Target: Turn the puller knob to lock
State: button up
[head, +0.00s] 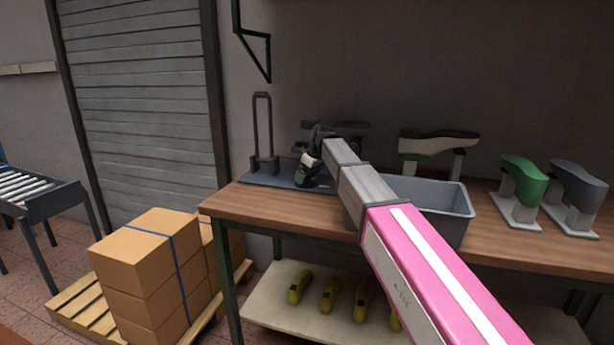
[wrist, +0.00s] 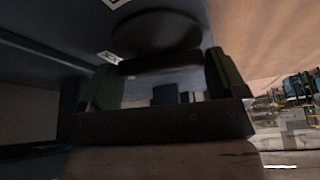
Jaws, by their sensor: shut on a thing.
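The puller stands at the back left of the workbench in the head view, with a dark blue base plate (head: 260,181) and a tall loop handle (head: 262,125). My gripper (head: 308,172) is low over the right part of this plate. In the wrist view my gripper (wrist: 160,66) has its two green fingers on either end of a dark bar-shaped grip, which looks like the puller knob (wrist: 158,64). A dark round disc (wrist: 155,34) lies just beyond it. My gripper and arm hide the knob in the head view, and its turn angle is too dark to judge.
A grey bin (head: 440,197) stands on the workbench (head: 290,207) beside my arm. A shoe last on a stand (head: 437,145) is behind it; a green last (head: 523,180) and a grey last (head: 576,185) are at right. Boxes (head: 155,262) sit on a pallet at left.

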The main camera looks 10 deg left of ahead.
jog(key=shift+w+n+g, duration=0.1)
jog(key=shift+n+g, duration=0.5)
jog(key=shift+n, duration=1)
jog(key=o, duration=0.6)
jog(key=shift+d+r, duration=0.1)
jog(key=v, duration=1)
jog(key=shift+d+r, duration=0.2)
jog(key=shift+r, duration=0.05)
